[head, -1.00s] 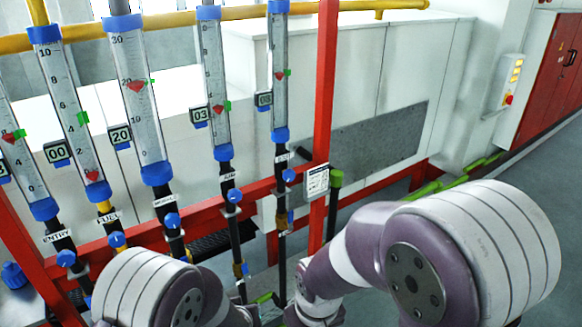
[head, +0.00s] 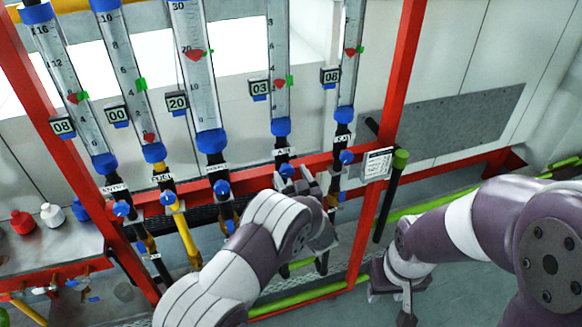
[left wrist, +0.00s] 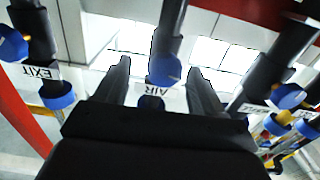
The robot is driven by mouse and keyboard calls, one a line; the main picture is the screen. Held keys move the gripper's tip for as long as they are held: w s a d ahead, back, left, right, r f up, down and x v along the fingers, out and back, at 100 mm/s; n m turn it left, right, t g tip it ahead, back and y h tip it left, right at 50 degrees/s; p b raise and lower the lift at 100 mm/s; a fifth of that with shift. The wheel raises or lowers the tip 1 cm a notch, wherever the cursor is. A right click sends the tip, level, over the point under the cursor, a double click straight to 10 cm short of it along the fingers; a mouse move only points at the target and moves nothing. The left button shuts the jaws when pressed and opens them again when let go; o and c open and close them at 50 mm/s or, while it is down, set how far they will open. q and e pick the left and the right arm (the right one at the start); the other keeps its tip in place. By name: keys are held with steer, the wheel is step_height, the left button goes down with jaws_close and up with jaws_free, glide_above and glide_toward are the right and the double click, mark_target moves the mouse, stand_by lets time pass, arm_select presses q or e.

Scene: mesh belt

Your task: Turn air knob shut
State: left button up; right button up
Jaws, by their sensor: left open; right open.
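The air knob is a small blue knob (head: 287,170) below the fourth tube from the left, near a white AIR label (head: 284,152). That air tube (head: 279,55) has a red float beside a green marker, and its display reads 03. My left gripper (head: 303,183) is at the air knob, partly hidden by my own wrist. In the left wrist view its open fingers (left wrist: 160,68) stand on either side of the blue air knob (left wrist: 164,69), with a gap on both sides. My right gripper (head: 396,302) hangs low at the right, away from the panel, and shows only in part.
The exit knob (head: 346,157) sits close to the right of the air knob. Other blue knobs (head: 221,188) line the red rail to the left. A red post (head: 394,100) and a green-topped black pipe (head: 391,195) stand at right. A bench (head: 50,250) is at far left.

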arm_select(q)
steer(key=shift+w+a+r, duration=0.1)
steer(key=shift+w+a, duration=0.25)
steer(key=shift+a, duration=0.05)
steer(key=shift+a+r, duration=0.1)
steer(key=shift+a, duration=0.15)
steer(key=shift+d, duration=0.35)
steer(key=shift+c, duration=0.4)
steer(key=shift+w, duration=0.15)
steer(key=c, duration=1)
steer(key=shift+a, duration=0.15)
arm_select(e)
steer(key=shift+s+a+r, duration=0.15)
steer(key=shift+a+r, duration=0.15)
steer(key=shift+a, duration=0.05)
steer(key=shift+d+f, duration=0.1)
steer(key=shift+f, duration=0.05)
